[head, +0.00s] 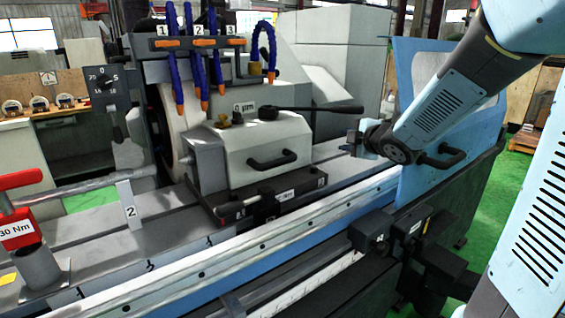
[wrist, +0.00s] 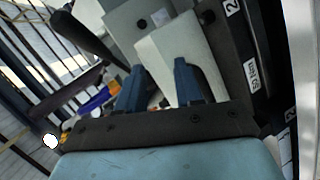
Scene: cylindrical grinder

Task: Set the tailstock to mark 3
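What looks like the tailstock (head: 262,145), a pale grey block with a black front handle (head: 272,160), sits on the machine table at the picture's middle. A long black lever (head: 315,108) on its top reaches to the right. My gripper (head: 352,140) hangs above the table to the right of the block, below the lever's end, apart from the block. In the wrist view its two blue fingers (wrist: 160,85) are spread with a gap between them, and pale grey block faces lie beyond. Small dark marks (head: 150,266) show on the table's front strip; I cannot read them surely.
A red-handled tool (head: 20,205) labelled 30 Nm stands at the left. A plate marked 2 (head: 129,208) stands beside the grey bar. Blue coolant hoses (head: 190,50) hang above the block. A blue guard panel (head: 440,110) stands by my arm at the right.

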